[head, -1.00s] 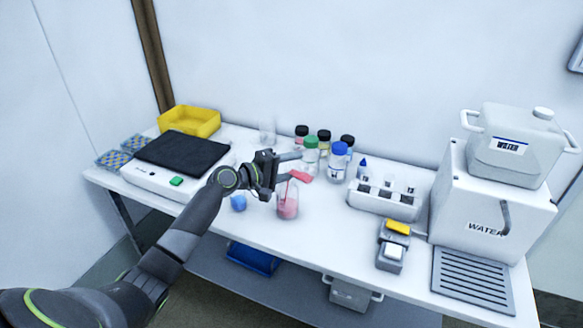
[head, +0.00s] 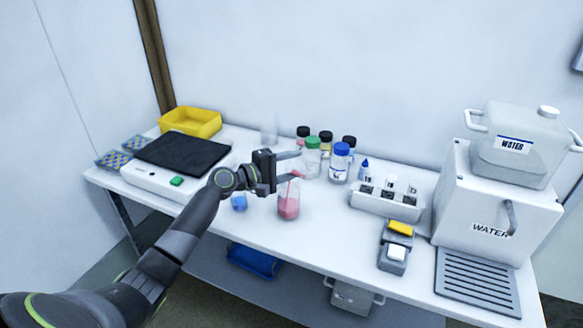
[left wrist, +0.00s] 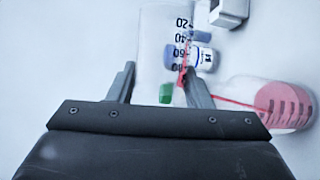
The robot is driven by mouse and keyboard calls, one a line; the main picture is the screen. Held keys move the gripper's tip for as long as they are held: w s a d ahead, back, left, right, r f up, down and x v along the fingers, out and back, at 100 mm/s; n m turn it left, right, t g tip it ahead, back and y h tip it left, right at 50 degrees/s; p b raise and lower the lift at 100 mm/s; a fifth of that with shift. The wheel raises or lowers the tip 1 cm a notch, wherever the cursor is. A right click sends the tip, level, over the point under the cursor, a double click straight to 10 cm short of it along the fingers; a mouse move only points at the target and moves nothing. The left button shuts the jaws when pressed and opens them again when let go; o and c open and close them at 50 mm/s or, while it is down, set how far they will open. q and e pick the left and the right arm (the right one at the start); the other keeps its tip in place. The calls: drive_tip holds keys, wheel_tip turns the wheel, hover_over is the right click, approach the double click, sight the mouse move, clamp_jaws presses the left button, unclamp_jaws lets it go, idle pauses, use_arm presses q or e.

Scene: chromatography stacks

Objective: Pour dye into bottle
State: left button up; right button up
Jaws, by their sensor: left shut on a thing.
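My left gripper (head: 289,167) is shut on a clear graduated beaker (left wrist: 151,48). In the left wrist view the beaker lies between both fingers. In the head view it is tilted and hard to make out, with a little red dye (head: 297,175) at its lower edge. A thin red stream (left wrist: 232,102) runs from it into an open clear bottle (head: 289,203) on the table. The bottle stands upright below the gripper and holds pinkish-red liquid in its lower part. It also shows at the right of the left wrist view (left wrist: 280,103). My right gripper is not in view.
Bottles with green (head: 312,142), blue (head: 341,149) and black caps stand behind the pour. A white rack (head: 385,202) and a small grey device (head: 394,249) are to the right. A blue object (head: 239,202) lies left of the open bottle. A balance-like device (head: 160,184) is further left.

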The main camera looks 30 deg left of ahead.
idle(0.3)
use_arm(q)
drive_tip(key=shift+r+p, duration=0.25)
drive_tip(key=shift+p, duration=0.2)
drive_tip(key=shift+d+r+m+y+p, duration=0.15)
drive_tip(key=shift+m+y+p, duration=0.2)
drive_tip(key=shift+p, duration=0.2)
drive_tip(key=shift+s+d+m+p, duration=0.1)
drive_tip(key=shift+d+m+p, duration=0.05)
drive_tip(key=shift+m+p, duration=0.45)
drive_tip(key=p, duration=0.1)
drive_tip(key=r+m+y+p, duration=0.1)
drive_tip(key=p, duration=0.1)
drive_tip(key=shift+d+r+m+g, duration=0.2)
drive_tip(key=shift+d+m+g, duration=0.05)
drive_tip(key=shift+g, duration=0.15)
drive_tip(key=shift+d+r+m+y+p, duration=0.15)
drive_tip(key=shift+m+y+p, duration=0.1)
drive_tip(key=shift+m+p, duration=0.2)
